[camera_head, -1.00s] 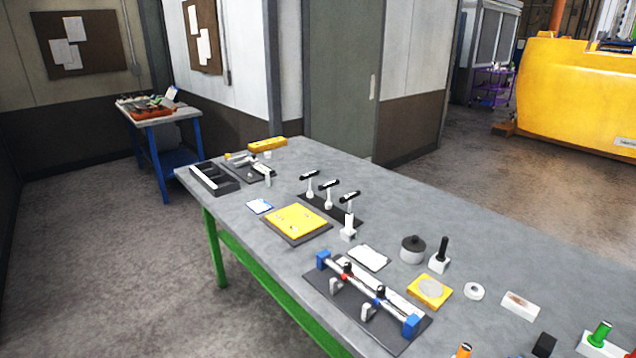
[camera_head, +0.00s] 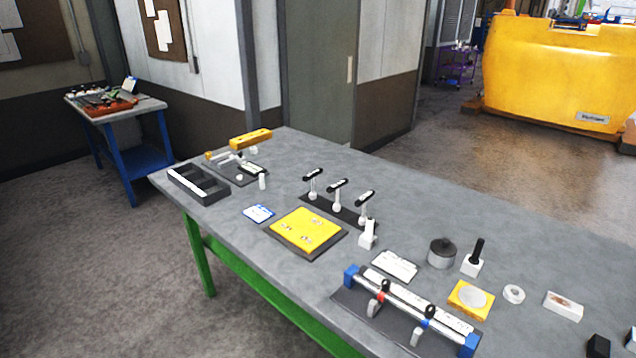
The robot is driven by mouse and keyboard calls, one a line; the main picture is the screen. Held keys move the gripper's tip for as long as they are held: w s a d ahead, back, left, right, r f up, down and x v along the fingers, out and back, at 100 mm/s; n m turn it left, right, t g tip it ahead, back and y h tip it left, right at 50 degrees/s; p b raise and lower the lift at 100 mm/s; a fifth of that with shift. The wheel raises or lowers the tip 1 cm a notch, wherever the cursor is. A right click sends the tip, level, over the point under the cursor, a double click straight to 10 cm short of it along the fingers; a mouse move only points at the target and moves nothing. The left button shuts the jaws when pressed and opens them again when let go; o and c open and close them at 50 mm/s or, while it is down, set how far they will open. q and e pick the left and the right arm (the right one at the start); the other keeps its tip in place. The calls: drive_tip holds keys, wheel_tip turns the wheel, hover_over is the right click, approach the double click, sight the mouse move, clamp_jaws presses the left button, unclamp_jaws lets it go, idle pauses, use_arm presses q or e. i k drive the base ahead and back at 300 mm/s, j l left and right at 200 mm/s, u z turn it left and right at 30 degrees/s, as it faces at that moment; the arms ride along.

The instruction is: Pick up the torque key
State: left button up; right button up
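I cannot tell for certain which object is the torque key. Three small tools with black cross handles stand in a row on a dark strip: the left one (camera_head: 313,175), the middle one (camera_head: 337,184) and the right one (camera_head: 364,198). A black upright handle in a white block (camera_head: 473,262) stands farther right on the table. Neither of my grippers is in view.
The grey table (camera_head: 400,195) has green legs. On it are a black divided tray (camera_head: 198,184), a yellow plate (camera_head: 305,229), a rail fixture with blue ends (camera_head: 412,310), a dark round weight (camera_head: 442,252) and a yellow block (camera_head: 250,139). A blue side table (camera_head: 140,158) stands behind left.

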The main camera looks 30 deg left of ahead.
sight(313, 195)
drive_tip(key=j+z, duration=0.15)
drive_tip(key=j, duration=0.3)
drive_tip(key=j+z, duration=0.2)
drive_tip(key=j, duration=0.3)
drive_tip(key=j+z, duration=0.15)
drive_tip(key=j, duration=0.35)
drive_tip(key=j+z, duration=0.2)
drive_tip(key=j, duration=0.25)
drive_tip(key=k+j+z, duration=0.15)
drive_tip(key=j, duration=0.3)
drive_tip(key=k+j+z, duration=0.2)
drive_tip(key=j, duration=0.25)
drive_tip(key=j+z, duration=0.15)
drive_tip(key=j, duration=0.3)
drive_tip(key=k, duration=0.05)
